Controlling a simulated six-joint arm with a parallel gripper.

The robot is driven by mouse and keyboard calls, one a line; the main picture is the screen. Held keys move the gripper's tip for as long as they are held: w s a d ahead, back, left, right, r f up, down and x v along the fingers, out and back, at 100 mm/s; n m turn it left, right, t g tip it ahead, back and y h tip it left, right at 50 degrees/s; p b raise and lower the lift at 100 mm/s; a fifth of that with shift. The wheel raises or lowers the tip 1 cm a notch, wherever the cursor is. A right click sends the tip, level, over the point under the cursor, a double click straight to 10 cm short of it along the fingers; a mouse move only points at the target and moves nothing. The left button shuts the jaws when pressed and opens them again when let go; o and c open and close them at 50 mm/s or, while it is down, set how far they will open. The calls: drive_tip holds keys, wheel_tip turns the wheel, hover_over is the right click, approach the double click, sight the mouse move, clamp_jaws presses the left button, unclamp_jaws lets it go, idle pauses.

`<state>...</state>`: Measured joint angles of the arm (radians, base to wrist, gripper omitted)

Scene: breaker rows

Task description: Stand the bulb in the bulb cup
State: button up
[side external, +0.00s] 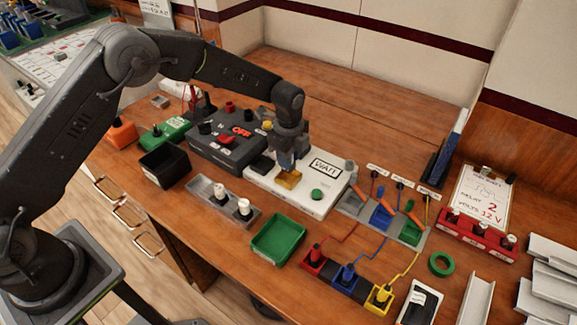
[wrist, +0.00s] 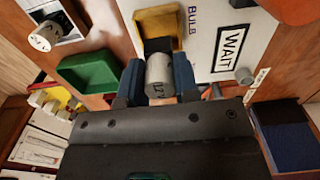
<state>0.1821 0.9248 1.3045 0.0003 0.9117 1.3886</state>
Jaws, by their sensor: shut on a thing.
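My gripper (side external: 287,160) points down just above the yellow bulb cup (side external: 288,181) on the white WAIT board. In the wrist view its blue fingers (wrist: 158,88) are shut on the bulb (wrist: 159,76), a pale grey cylinder with dark lettering on its near end. The yellow bulb cup (wrist: 178,17) shows just beyond the bulb, beside the word BULB. A dark part lies between the bulb's pale body and the cup. I cannot tell whether the bulb touches the cup or is inside it. In the side view the bulb is mostly hidden by the fingers.
The WAIT board (side external: 330,203) has a green button. A dark OFF box (side external: 215,152) stands at its left. A grey tray (side external: 200,190) with two white bulbs and a green tray (side external: 262,256) lie in front. Coloured switches and wires (side external: 383,216) are to the right.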

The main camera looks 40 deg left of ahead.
drive_tip(key=shift+f, duration=1.9)
drive_tip(key=shift+f, duration=0.1)
drive_tip(key=shift+f, duration=0.1)
drive_tip(key=o, duration=0.9)
